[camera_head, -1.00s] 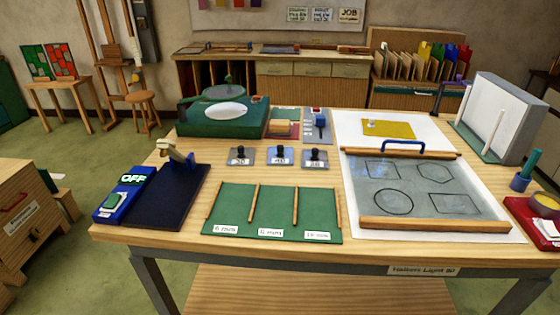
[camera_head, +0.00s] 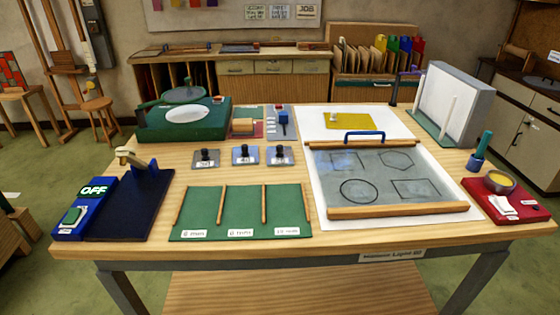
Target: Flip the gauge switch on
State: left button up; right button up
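A blue switch box (camera_head: 83,211) stands at the left end of the workbench, with a display (camera_head: 94,190) reading OFF at its top. A green rocker switch (camera_head: 72,215) sits on its lower face above a small white label. The box adjoins a dark navy plate (camera_head: 130,211) that has a beige-headed post (camera_head: 132,158) at its back; I cannot tell whether this is the gauge itself. Neither of my grippers shows in the head view.
A green three-lane tray (camera_head: 240,208) lies right of the navy plate. Behind are several small black-knobbed blocks (camera_head: 244,155) and a green machine (camera_head: 184,118). The bench's front strip is bare.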

aim_at(72, 215)
jog(key=u, duration=1.3)
